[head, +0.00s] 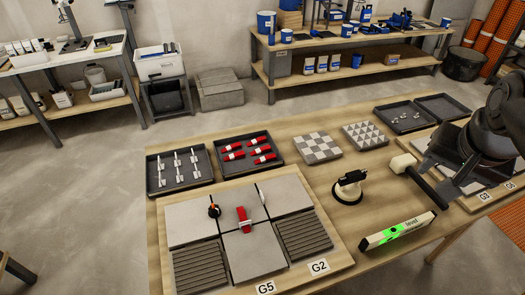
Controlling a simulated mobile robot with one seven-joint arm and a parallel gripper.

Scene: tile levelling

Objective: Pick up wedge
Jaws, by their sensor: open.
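Several red wedges (250,150) lie in a dark tray (220,160) at the back left of the wooden table. One more red wedge (243,219) stands on the grey tiles of the board at the front, near the joint between tiles. My gripper (448,180) is at the right side, above the table and well away from the wedges. It is open, and I see nothing held in it. Its fingertips are dark and hard to make out.
Left of the wedges is a tray of white clips (178,171). A suction cup (348,188), a green-lit level (397,231) and a white-headed tool (402,164) lie between the wedges and my arm.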

